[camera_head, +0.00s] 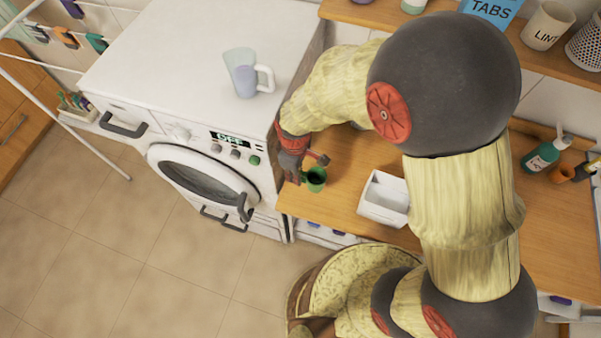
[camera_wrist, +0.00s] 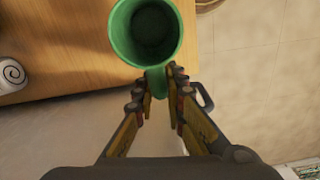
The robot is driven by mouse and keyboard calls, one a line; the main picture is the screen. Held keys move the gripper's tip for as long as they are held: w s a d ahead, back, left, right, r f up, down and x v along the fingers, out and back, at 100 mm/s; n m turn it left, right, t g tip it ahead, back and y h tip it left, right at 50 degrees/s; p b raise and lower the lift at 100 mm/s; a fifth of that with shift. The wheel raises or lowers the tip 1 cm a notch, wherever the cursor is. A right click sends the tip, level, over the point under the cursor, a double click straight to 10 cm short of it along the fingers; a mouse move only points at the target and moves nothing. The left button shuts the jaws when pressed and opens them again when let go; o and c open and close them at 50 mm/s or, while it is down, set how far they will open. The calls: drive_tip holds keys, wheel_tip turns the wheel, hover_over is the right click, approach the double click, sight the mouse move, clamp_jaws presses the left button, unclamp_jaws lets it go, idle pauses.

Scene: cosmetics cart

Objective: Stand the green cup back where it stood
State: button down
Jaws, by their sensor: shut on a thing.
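The green cup (camera_head: 316,180) is at the front left corner of the wooden counter, near the washing machine. In the wrist view the green cup (camera_wrist: 122,32) shows from above, its mouth open toward the camera and its inside dark. My gripper (camera_head: 303,174) is just left of the cup. In the wrist view my gripper (camera_wrist: 159,84) has its fingers on a green part sticking out from the cup's side, which looks like its handle. The cup looks roughly upright. I cannot tell whether its base touches the counter.
The wooden counter (camera_head: 341,158) has a white open box (camera_head: 384,198) right of the cup. A washing machine (camera_head: 190,80) stands to the left with a translucent measuring jug (camera_head: 244,72) on top. A soap bottle (camera_head: 542,155) is at the far right. A shelf (camera_head: 380,14) runs along the back.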

drive_tip(key=w+f, duration=0.2)
drive_tip(key=w+d+f, duration=0.1)
drive_tip(key=w+f, duration=0.1)
drive_tip(key=f, duration=0.1)
drive_tip(key=shift+w+f, duration=0.2)
drive_tip(key=shift+f, duration=0.15)
drive_tip(key=shift+w+f, duration=0.15)
drive_tip(key=shift+f, duration=1.45)
drive_tip(key=shift+d+f, duration=0.1)
drive_tip(key=shift+f+b, duration=0.15)
drive_tip(key=shift+b, duration=0.15)
drive_tip(key=c, duration=2)
unclamp_jaws()
drive_tip(key=shift+o, duration=0.8)
wheel_tip(320, 180, up, 13)
drive_tip(key=shift+f+p, duration=0.15)
drive_tip(key=shift+p, duration=0.25)
